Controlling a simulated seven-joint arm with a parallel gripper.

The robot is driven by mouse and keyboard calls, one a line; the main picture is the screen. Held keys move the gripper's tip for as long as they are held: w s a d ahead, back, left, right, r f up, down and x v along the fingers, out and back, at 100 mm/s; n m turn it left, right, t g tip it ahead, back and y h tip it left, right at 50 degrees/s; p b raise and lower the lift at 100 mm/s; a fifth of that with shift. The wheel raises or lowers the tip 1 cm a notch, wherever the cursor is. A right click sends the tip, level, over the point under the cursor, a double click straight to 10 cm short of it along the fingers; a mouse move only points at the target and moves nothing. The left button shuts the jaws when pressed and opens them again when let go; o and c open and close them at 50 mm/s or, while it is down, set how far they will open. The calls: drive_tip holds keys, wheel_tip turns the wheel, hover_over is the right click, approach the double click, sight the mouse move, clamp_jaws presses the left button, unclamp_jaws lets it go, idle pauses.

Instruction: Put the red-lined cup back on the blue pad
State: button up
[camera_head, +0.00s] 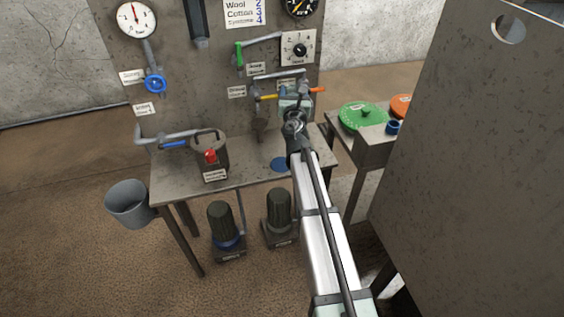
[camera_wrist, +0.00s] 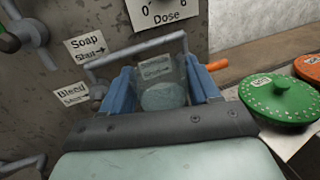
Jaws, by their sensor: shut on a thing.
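The cup sits between the two blue fingers in the wrist view. I cannot make out a red line on it. In the head view my gripper (camera_head: 296,104) is above the back of the metal table, close to the panel taps, and it hides the cup. The blue pad (camera_head: 280,164) is a round patch on the right part of the table, lower in the picture than my gripper. The pad looks bare, and my arm passes close to its right edge.
A pot with a red knob (camera_head: 210,157) stands on the table's left part (camera_head: 180,187). Tap levers and pipes, including an orange handle (camera_wrist: 217,65), stick out near my gripper.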

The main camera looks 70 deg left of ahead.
drive_tip(key=shift+s+d+f+m+t+h, duration=0.3)
drive_tip(key=shift+s+d+f+t, duration=0.45)
drive_tip(key=shift+f, duration=2.25)
drive_tip(key=shift+s+d+f+m+t+h, duration=0.25)
drive_tip(key=shift+s+d+f, duration=0.9)
drive_tip(key=shift+f, duration=1.8)
drive_tip(key=shift+s+d+f+m+t+h, duration=0.15)
drive_tip(key=shift+s+d+f+m+t, duration=0.6)
drive_tip(key=shift+f, duration=2.25)
drive_tip(key=shift+s+f+n, duration=0.15)
drive_tip(key=shift+s+n, duration=0.05)
drive_tip(key=shift+n, duration=0.1)
drive_tip(key=o, duration=1.3)
drive_tip(key=shift+d, duration=0.1)
drive_tip(key=v, duration=1.2)
drive_tip(key=shift+r, duration=0.2)
